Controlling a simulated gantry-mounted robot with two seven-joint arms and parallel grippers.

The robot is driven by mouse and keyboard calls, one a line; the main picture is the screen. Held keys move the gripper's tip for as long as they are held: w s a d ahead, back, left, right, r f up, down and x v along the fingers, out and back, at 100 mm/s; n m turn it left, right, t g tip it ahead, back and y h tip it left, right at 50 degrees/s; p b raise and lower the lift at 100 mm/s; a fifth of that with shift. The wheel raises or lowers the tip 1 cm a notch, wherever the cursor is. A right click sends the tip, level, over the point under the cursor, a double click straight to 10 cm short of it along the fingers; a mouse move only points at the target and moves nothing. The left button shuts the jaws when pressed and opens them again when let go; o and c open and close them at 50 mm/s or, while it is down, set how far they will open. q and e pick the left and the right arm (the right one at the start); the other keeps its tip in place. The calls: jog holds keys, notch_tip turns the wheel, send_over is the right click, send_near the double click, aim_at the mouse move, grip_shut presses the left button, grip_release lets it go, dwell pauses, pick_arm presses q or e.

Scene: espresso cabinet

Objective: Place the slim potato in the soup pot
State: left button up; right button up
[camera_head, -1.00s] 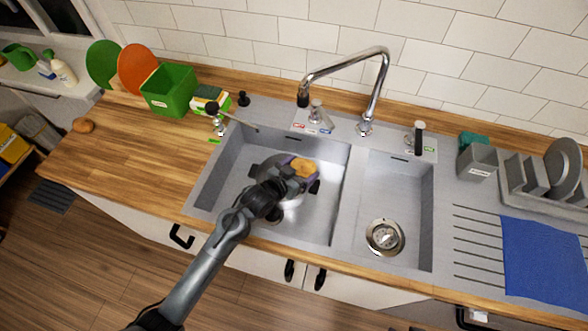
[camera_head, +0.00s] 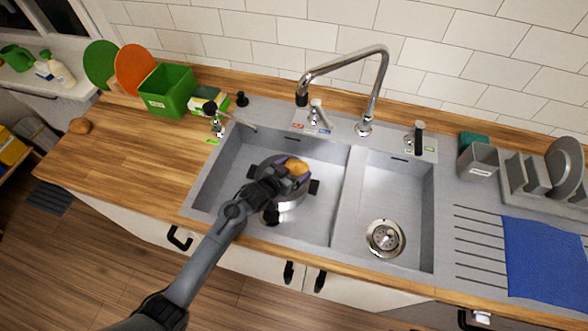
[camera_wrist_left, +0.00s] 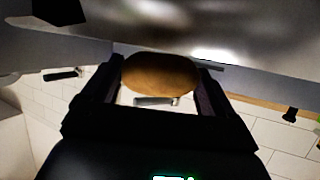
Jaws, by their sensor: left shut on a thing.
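The slim potato (camera_head: 297,168), oval and brown, is between the fingers of my left gripper (camera_head: 288,170). The gripper is shut on it, and it also shows in the left wrist view (camera_wrist_left: 160,75) held across the two fingers. The steel soup pot (camera_head: 290,204) with dark handles stands in the left sink basin. In the head view the potato and gripper overlap the pot's far rim; the exact height over it is hard to tell. The gripper and forearm hide much of the pot's opening. My right gripper is not in view.
A tall faucet (camera_head: 375,85) stands behind the sink. A green bin (camera_head: 168,92) is at the back left. The right basin (camera_head: 395,190) is empty.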

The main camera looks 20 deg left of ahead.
pick_arm(q)
jog(key=shift+f, duration=0.6)
jog(key=o, duration=0.9)
jog(key=shift+a, duration=0.1)
jog(key=shift+c, duration=0.2)
jog(key=shift+f+b, duration=0.15)
jog(key=shift+b, duration=0.15)
jog(key=shift+r, duration=0.35)
jog(key=p+v, duration=0.1)
jog(key=v, duration=0.6)
jog(key=shift+s+r+p, duration=0.25)
jog(key=shift+r+p, duration=0.1)
jog(key=shift+r, duration=0.2)
